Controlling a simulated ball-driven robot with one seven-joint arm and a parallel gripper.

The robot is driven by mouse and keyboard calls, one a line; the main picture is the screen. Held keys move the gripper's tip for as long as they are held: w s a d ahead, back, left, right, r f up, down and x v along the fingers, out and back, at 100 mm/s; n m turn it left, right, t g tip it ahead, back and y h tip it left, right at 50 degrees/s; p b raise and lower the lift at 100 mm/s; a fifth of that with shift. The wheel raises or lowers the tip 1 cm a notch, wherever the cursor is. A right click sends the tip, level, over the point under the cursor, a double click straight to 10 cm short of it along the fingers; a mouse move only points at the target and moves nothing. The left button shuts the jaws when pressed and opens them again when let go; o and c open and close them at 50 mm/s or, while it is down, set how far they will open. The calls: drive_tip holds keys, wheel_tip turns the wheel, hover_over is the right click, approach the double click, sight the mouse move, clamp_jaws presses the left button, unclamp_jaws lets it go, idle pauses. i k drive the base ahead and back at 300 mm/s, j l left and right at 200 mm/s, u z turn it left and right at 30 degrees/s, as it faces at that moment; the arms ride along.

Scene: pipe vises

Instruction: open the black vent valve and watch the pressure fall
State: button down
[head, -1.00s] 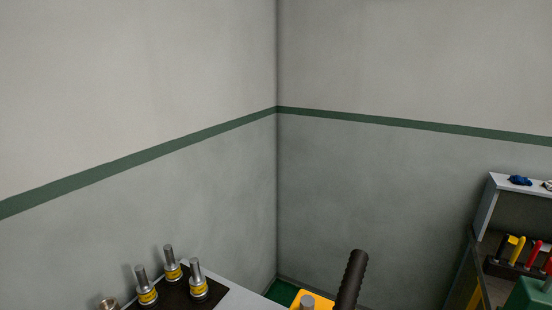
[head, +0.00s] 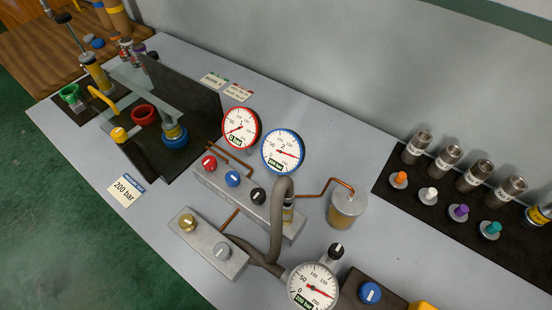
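A grey valve block (head: 270,212) on the bench carries a red knob (head: 209,162), a blue knob (head: 232,179) and a black knob (head: 258,196), each with a white mark. Another black knob (head: 336,250) stands beside the lower gauge (head: 313,287); no label shows which is the vent valve. A red-rimmed gauge (head: 240,127) marked 1 seems to show 0 bar. My gripper is not in view.
A second block (head: 207,245) has a brass and a grey knob. A hose (head: 280,225) arches near the black knob. Metal cylinders and coloured plugs fill a black mat (head: 470,200) at right.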

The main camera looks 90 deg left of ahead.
sight(258, 196)
drive_tip(key=k+j+u, duration=0.1)
drive_tip(key=k+u, duration=0.15)
drive_tip(key=k, duration=0.3)
drive_tip(key=k+j+u, duration=0.2)
drive_tip(key=k, duration=0.35)
drive_tip(key=i+l+u, duration=0.1)
drive_tip(key=l+u, duration=0.15)
drive_tip(key=u, duration=0.2)
drive_tip(key=i+l+u, duration=0.1)
drive_tip(key=l+u, duration=0.15)
drive_tip(key=u, duration=0.2)
drive_tip(key=l+u, duration=0.3)
drive_tip(key=u, duration=0.15)
drive_tip(key=i+l, duration=0.55)
